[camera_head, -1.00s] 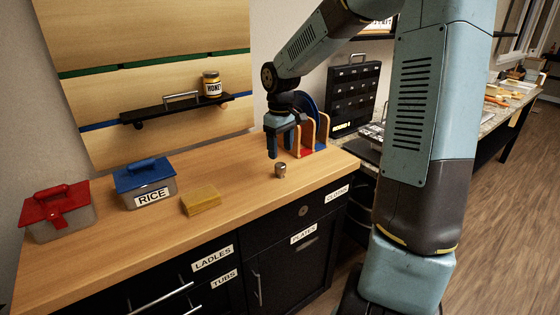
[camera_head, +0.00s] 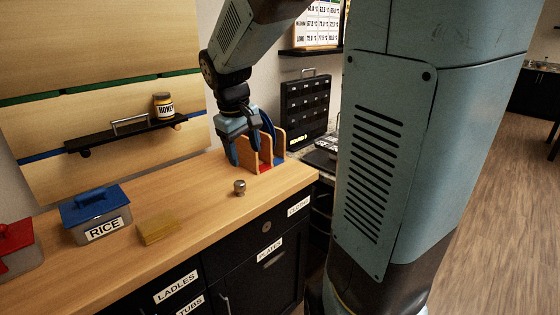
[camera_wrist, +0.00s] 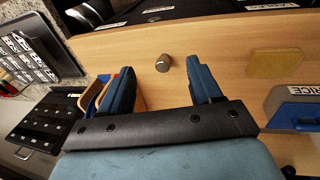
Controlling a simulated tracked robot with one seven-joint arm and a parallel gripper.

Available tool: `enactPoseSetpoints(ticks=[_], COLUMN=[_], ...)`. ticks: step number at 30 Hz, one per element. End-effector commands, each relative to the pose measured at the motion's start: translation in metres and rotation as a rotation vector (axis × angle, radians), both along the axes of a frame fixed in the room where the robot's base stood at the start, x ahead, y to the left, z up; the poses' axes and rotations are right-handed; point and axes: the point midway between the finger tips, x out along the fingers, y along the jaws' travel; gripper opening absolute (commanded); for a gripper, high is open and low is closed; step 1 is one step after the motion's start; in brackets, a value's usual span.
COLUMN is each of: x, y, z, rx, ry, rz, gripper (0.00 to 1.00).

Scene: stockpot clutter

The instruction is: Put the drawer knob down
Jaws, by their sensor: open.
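The drawer knob (camera_head: 239,187), a small metal cylinder, stands on the wooden counter (camera_head: 185,197) near its front edge. It also shows in the wrist view (camera_wrist: 163,63), beyond and between the two fingertips, with bare wood around it. My gripper (camera_head: 244,158) is open and empty above the counter, behind the knob and apart from it. In the wrist view both blue fingers (camera_wrist: 162,75) are spread wide. In the head view the fingers overlap the wooden rack behind them.
A yellow sponge-like block (camera_head: 157,229) and a RICE tub with blue lid (camera_head: 97,215) stand left of the knob. A red-lidded tub (camera_head: 18,248) is farther left. A wooden rack (camera_head: 268,154) stands behind my gripper. A shelf (camera_head: 125,134) holds a honey jar (camera_head: 164,105).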

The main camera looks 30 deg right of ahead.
Motion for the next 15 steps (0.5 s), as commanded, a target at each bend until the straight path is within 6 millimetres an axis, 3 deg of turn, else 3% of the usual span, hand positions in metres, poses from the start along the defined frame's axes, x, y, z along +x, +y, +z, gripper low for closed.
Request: enactPoseSetpoints(ticks=[7,15], x=[-0.062,-0.128], y=[0.0,-0.006], z=[0.029,0.044], rx=[0.022,0.132], ry=[-0.138,-0.281], rz=[-0.1,-0.196], gripper=[0.64,0.64])
